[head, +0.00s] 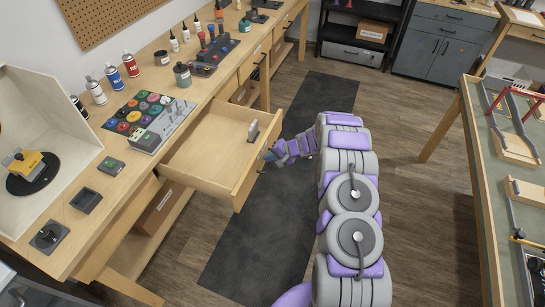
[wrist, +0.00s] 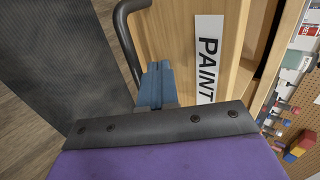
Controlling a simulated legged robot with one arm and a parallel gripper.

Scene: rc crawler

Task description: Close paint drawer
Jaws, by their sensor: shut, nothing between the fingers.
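The paint drawer (head: 218,148) is a light wooden drawer pulled out from the workbench on the left in the head view. A small grey object stands inside it near its right end. In the wrist view its front (wrist: 185,75) carries a white label reading PAINT (wrist: 209,58) and a dark curved handle (wrist: 128,40). My gripper (head: 268,155) is at the drawer's front in the head view. Its blue fingers (wrist: 157,85) are shut and empty, beside the handle and close to the drawer front. Whether they touch it I cannot tell.
The workbench top (head: 100,215) holds paint pots (head: 135,113), spray cans (head: 130,64) and a turntable with a yellow model (head: 35,170). A dark floor mat (head: 255,240) lies below my arm. Another table (head: 470,130) stands at the right, with open floor between.

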